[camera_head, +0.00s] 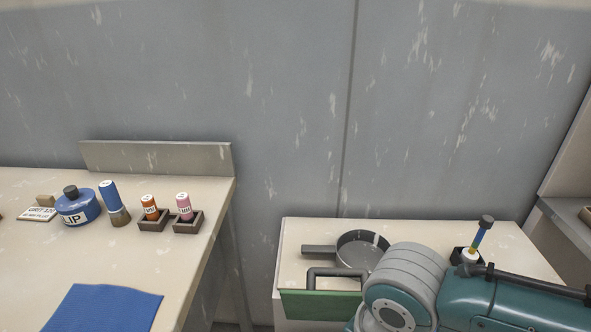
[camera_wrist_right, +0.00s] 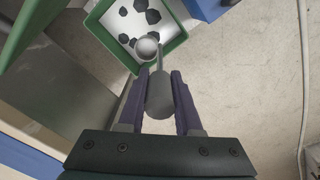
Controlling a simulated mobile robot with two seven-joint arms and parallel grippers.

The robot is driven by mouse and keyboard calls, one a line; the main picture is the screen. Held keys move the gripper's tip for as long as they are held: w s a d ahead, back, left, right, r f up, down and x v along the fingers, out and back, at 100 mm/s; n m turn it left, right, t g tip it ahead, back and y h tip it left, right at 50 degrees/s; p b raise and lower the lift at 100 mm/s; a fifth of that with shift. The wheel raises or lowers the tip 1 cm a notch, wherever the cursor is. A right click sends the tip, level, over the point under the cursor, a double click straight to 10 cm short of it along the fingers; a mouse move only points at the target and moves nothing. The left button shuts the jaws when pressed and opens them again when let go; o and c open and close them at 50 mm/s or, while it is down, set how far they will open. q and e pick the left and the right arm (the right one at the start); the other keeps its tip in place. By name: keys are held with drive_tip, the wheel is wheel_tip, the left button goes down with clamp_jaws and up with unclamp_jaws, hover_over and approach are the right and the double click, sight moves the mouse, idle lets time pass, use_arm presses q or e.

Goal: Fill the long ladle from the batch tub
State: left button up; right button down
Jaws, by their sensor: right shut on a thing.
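My right gripper (camera_wrist_right: 158,78) is shut on the grey handle of the long ladle (camera_wrist_right: 159,97). The ladle's thin shaft leads to a small round bowl (camera_wrist_right: 147,46), which shows over the near corner of a square tub with green walls (camera_wrist_right: 92,24). The tub has a pale inside with several dark, angular lumps. I cannot tell whether the bowl is above the rim or inside, or whether it holds anything. In the head view my right arm hides the ladle. A green panel (camera_head: 318,304) shows beside the arm. My left gripper is in neither view.
A round grey pan (camera_head: 360,251) stands on the right bench (camera_head: 300,236), near a dark-capped blue and yellow tool in a holder (camera_head: 482,236). The left bench holds a blue jar (camera_head: 78,208), small bottles in dark trays and a blue cloth (camera_head: 104,308).

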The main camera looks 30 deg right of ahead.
wheel_tip(320, 180, down, 16)
drive_tip(key=b, duration=1.2)
drive_tip(key=shift+a+r, duration=0.1)
drive_tip(key=shift+f+b, duration=0.85)
drive_tip(key=shift+b, duration=0.1)
drive_tip(key=shift+r, duration=0.1)
drive_tip(key=shift+r+p, duration=0.25)
drive_tip(key=shift+p, duration=0.1)
wheel_tip(320, 180, up, 20)
drive_tip(key=p, duration=2)
drive_tip(key=shift+f, duration=0.25)
